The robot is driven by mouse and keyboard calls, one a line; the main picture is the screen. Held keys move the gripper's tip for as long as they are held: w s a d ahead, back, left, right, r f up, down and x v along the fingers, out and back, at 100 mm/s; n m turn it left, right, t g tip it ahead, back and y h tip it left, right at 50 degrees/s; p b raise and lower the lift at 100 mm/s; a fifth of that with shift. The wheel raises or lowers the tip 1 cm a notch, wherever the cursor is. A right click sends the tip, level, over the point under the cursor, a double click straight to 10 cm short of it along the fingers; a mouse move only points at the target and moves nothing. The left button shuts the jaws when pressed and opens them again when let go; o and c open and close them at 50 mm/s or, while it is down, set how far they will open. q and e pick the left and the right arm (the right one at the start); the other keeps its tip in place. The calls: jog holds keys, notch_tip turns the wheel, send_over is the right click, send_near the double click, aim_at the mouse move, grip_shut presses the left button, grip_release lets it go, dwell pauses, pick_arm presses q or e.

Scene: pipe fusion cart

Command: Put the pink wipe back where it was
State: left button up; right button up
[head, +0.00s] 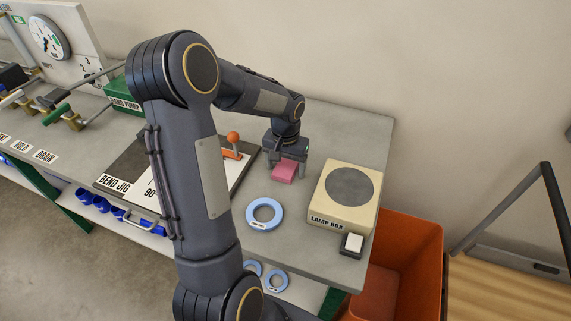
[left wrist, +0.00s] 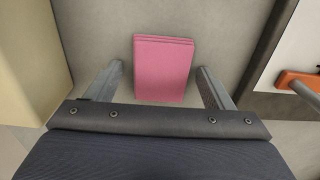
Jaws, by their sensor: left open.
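The pink wipe (head: 285,171) is a small folded pink block on the grey bench top, between the bend jig and the lamp box. My left gripper (head: 287,163) is right above it, pointing down, with its fingers apart. In the left wrist view the wipe (left wrist: 163,68) lies between and beyond the two open fingers (left wrist: 160,85), with a gap on each side. It looks to rest flat on the bench; I cannot tell whether any finger touches it. My right gripper is not in view.
The cream lamp box (head: 344,196) stands right of the wipe. A blue ring (head: 264,214) lies in front. The bend jig (head: 118,180) with an orange-knobbed lever (head: 233,140) is to the left. An orange bin (head: 414,262) stands beyond the bench's right edge. The back right bench top is clear.

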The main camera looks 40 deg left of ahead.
aim_at(286, 169)
pick_arm(q)
notch_tip(286, 169, up, 12)
jog(key=s+d+r+m+t+h, duration=0.1)
jog(key=s+d+t, duration=0.4)
jog(key=s+d, duration=1)
jog(key=s+m+h, duration=0.1)
jog(key=s+h, duration=0.1)
jog(key=s, duration=0.2)
jog(key=shift+s+d+r+t+h, duration=0.2)
jog(key=shift+d+r+t+h, duration=0.1)
jog(key=shift+h, duration=0.1)
jog(key=shift+a, duration=0.1)
